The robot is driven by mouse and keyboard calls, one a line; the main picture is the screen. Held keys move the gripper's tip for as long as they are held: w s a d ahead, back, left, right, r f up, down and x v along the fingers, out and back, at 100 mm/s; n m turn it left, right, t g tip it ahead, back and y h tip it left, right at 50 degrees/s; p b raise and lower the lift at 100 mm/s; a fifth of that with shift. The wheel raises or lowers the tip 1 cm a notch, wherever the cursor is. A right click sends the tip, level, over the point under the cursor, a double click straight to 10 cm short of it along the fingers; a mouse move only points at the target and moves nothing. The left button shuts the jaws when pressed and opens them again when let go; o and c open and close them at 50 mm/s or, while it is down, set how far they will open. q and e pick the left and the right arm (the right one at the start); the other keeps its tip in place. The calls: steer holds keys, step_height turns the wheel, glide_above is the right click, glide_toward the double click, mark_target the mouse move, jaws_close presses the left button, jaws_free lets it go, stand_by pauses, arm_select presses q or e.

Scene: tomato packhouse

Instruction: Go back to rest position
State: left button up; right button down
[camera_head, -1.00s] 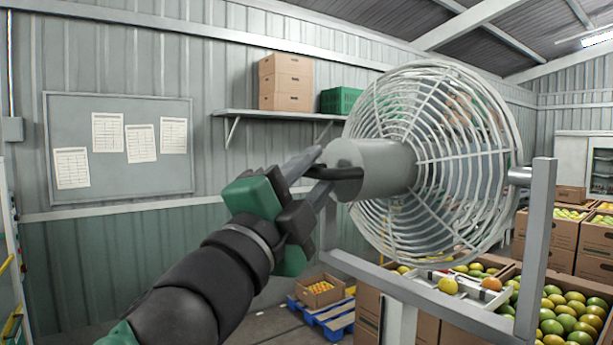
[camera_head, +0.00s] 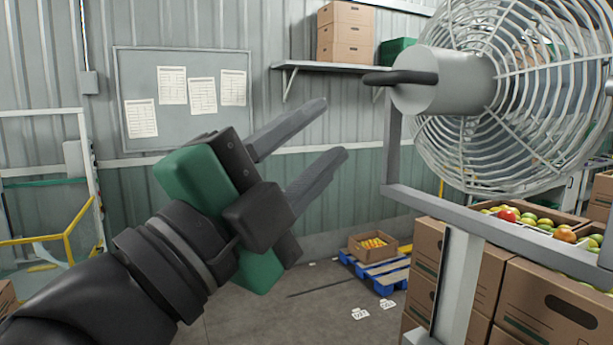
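My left gripper (camera_head: 334,128) is in the middle of the view, its arm coming in from the lower left. Its two grey fingers are spread apart with nothing between them. It is to the left of the large caged fan (camera_head: 515,95) and apart from it. A dark handle (camera_head: 400,78) sticks out to the left from the back of the fan's grey motor housing (camera_head: 445,82). The fan is held in a grey metal frame (camera_head: 480,215). My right gripper is not in view.
Cardboard boxes (camera_head: 552,310) of tomatoes stand at the lower right, below the fan. A blue pallet (camera_head: 378,275) with a small box (camera_head: 366,252) lies on the floor behind. A shelf (camera_head: 330,65) and a noticeboard (camera_head: 190,125) are on the wall. A yellow rail (camera_head: 70,235) is at left.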

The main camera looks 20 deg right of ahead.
arm_select(q)
steer(key=shift+s+a+f, duration=0.15)
steer(key=shift+a+f, duration=0.25)
steer(key=shift+a, duration=0.1)
steer(key=shift+d, duration=0.1)
